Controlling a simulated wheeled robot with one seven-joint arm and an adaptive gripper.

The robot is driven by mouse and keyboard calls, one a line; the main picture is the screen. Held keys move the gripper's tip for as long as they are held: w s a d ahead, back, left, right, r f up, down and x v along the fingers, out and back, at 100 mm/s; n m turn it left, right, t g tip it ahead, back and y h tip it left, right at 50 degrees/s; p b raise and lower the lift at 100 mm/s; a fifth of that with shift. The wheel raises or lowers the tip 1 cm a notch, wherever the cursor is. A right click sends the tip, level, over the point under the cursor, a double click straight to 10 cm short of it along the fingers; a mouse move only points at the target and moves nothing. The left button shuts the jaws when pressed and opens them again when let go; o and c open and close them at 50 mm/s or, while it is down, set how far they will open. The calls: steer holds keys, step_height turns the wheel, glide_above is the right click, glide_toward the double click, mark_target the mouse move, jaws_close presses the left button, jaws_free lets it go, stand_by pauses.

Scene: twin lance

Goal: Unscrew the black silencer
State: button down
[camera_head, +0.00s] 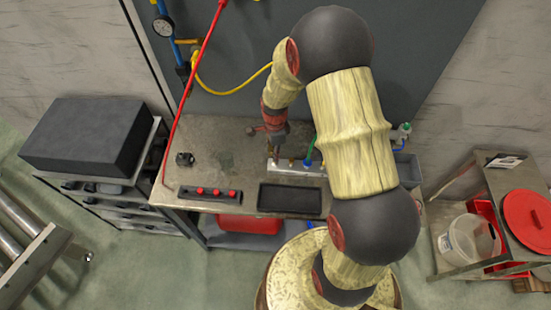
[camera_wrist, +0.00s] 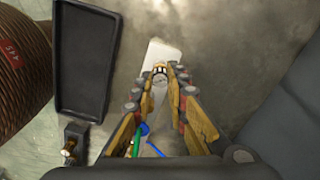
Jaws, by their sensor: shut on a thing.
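My gripper (camera_head: 276,143) points down over the left end of a pale metal block (camera_head: 298,168) on the bench. In the wrist view its fingers (camera_wrist: 163,72) are close together on a small part, mostly hidden between them. It seems to be the black silencer, but I cannot make out its colour or thread. The pale block also shows beyond the fingertips in the wrist view (camera_wrist: 163,50).
A black tray (camera_head: 290,199) lies in front of the block. A yellow hose (camera_head: 225,92) hangs behind. The bench (camera_head: 222,148) is clear left of my gripper.

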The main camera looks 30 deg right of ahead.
steer(key=shift+w+r, duration=0.2)
steer(key=shift+w, duration=0.15)
steer(key=shift+n, duration=0.4)
steer(key=n, duration=0.6)
steer(key=shift+w+d+r, duration=0.1)
steer(key=n, duration=0.6)
steer(key=shift+r+n, duration=0.1)
steer(key=shift+n, duration=0.2)
steer(key=n, duration=0.6)
steer(key=shift+w, duration=0.1)
steer(key=n, duration=0.6)
steer(key=shift+d, duration=0.1)
steer(key=c, duration=2.1)
jaws_free()
steer(key=shift+o, duration=1)
steer(key=shift+s+f, duration=0.2)
steer(key=shift+s, duration=0.05)
